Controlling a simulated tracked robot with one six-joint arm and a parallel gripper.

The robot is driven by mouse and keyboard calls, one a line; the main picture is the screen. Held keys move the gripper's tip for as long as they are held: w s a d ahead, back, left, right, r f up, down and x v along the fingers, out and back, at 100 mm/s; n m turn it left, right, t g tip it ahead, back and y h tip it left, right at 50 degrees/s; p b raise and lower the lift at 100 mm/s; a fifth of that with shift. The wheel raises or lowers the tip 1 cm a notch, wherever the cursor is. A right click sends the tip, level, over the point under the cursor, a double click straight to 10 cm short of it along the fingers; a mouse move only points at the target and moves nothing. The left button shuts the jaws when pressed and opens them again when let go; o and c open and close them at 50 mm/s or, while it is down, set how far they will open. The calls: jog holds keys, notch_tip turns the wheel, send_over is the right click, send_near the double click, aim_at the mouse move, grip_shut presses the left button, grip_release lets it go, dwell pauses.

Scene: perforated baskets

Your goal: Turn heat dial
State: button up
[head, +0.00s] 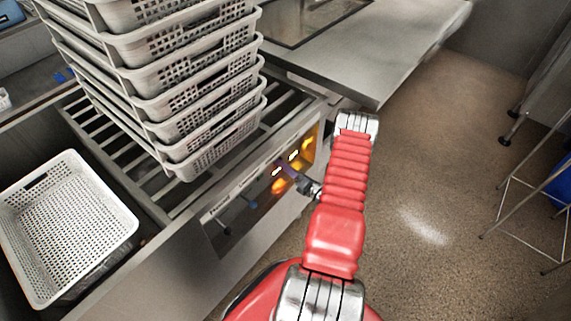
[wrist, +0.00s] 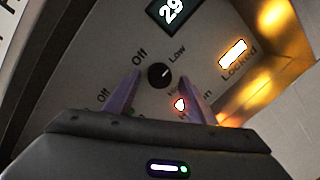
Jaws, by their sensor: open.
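The heat dial (wrist: 159,75) is a small round black knob on a grey control panel (wrist: 115,60). The words "Off" and "Low" are printed around it, with another label partly hidden by a finger. My gripper (wrist: 165,85) is open, with its two purple fingers on either side of the dial in the wrist view. I cannot tell whether they touch it. In the head view my gripper (head: 285,167) is at the panel on the front of the metal counter, and the dial cannot be made out there.
Stacked perforated baskets (head: 190,90) stand on the slatted rack, with one basket (head: 65,220) at left.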

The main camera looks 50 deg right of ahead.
jog(key=shift+w, duration=0.5)
